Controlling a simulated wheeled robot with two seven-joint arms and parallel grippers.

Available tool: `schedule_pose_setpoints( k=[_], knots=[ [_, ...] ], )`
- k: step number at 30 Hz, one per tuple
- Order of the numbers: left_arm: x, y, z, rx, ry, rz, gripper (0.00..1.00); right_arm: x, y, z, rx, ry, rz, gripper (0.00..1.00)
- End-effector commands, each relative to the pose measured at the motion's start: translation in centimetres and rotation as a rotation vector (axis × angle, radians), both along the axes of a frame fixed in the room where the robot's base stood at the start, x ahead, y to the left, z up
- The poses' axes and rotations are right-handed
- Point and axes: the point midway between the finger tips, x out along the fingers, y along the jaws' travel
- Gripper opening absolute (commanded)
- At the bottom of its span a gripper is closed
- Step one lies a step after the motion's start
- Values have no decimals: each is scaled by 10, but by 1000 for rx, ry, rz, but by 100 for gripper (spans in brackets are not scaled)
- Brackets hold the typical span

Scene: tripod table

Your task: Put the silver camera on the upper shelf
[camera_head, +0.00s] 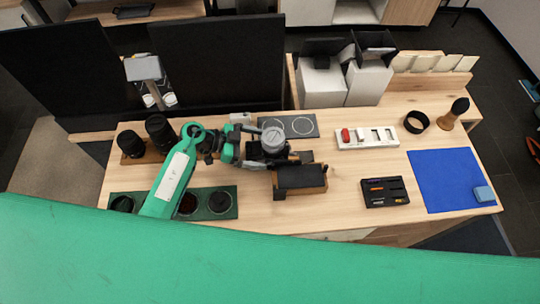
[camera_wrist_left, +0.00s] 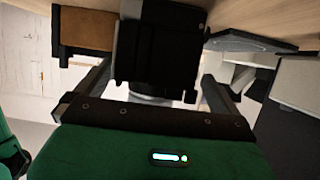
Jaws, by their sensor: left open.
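My left gripper (camera_head: 268,152) reaches in from the left over the middle of the wooden table. Its open fingers also show in the left wrist view (camera_wrist_left: 152,85), with a black block (camera_wrist_left: 155,45) between or just beyond them. A round silver-grey piece (camera_head: 272,138) shows at the gripper in the head view. I cannot tell whether it and the black block belong to the silver camera. A small pale grey boxy thing (camera_head: 240,117) sits behind the gripper. A raised wooden shelf (camera_head: 440,80) runs along the back right. My right gripper is not in view.
A wooden box with a black top (camera_head: 300,178) stands close to the gripper. Black lenses (camera_head: 160,133) are at left, white boxes (camera_head: 320,84) at the back. A white tray (camera_head: 367,137), black tray (camera_head: 385,191) and blue mat (camera_head: 450,180) lie right. Bare wood shows between them.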

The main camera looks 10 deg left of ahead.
Motion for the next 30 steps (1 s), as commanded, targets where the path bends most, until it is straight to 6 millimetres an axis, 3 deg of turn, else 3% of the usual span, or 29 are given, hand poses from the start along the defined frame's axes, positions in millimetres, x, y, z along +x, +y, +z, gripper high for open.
schedule_pose_setpoints(
  k=[3, 15, 30],
  knots=[
    [0, 0, 1, 0, 0, 0, 100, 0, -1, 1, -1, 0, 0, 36],
    [1, 0, 3, -4, -4, 1, 24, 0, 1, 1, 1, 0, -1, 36],
    [1, 0, 12, -3, -7, -1, 24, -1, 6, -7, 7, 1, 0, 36]
  ],
)
